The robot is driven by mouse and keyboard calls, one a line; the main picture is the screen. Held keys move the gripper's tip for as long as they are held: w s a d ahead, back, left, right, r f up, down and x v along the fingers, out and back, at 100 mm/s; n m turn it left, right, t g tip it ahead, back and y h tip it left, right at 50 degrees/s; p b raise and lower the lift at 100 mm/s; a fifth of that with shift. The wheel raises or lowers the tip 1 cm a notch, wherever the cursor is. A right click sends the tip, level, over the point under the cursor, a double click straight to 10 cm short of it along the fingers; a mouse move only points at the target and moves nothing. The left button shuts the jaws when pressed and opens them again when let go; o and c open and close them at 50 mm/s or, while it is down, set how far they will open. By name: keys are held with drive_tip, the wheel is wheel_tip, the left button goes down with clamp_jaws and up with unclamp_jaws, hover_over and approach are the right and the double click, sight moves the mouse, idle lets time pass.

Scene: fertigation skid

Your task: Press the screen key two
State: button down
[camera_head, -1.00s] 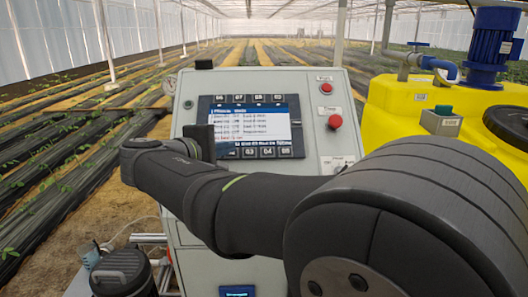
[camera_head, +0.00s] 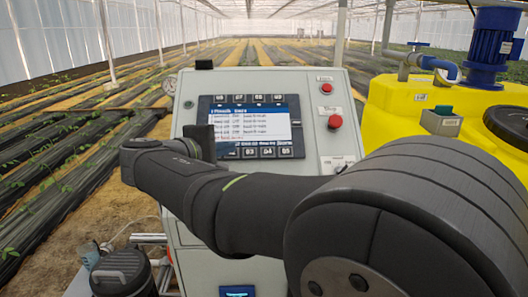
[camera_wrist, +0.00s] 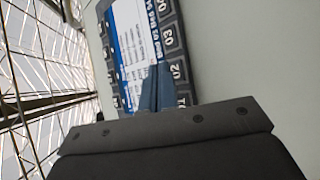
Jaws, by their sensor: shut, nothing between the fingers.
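The control screen (camera_head: 250,125) sits on the sloped face of a grey cabinet, with a row of numbered keys above and below its display. In the wrist view the screen is turned on its side, and key two (camera_wrist: 177,72), marked 02, shows just right of my fingers. Key 01 (camera_wrist: 182,100) is partly hidden low beside the fingers. My gripper (camera_wrist: 161,70) is shut and empty, with its fingertips in front of the display's edge near key two. Whether they touch the panel I cannot tell. In the head view, my arm's end covers the lower left keys.
A red mushroom button (camera_head: 335,121) and a smaller red button (camera_head: 326,88) are right of the screen. A yellow tank (camera_head: 400,105) with a blue pump (camera_head: 494,45) stands further right. A dark lidded container (camera_head: 123,272) stands low at left.

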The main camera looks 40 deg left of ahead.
drive_tip(key=shift+f, duration=0.1)
idle(0.3)
drive_tip(key=shift+w+a+f, duration=0.2)
drive_tip(key=shift+f, duration=0.05)
drive_tip(key=shift+w+a+f, duration=0.15)
drive_tip(key=shift+f, duration=0.1)
idle(0.7)
idle(0.3)
drive_tip(key=shift+s+d+r, duration=0.35)
drive_tip(key=shift+r, duration=0.2)
drive_tip(key=shift+s+d+r, duration=0.4)
drive_tip(key=shift+r, duration=0.25)
drive_tip(key=shift+s+d+r, duration=0.4)
drive_tip(key=shift+r, duration=0.2)
drive_tip(key=shift+s+d+r, duration=0.4)
drive_tip(key=shift+r, duration=0.25)
drive_tip(key=shift+f, duration=0.1)
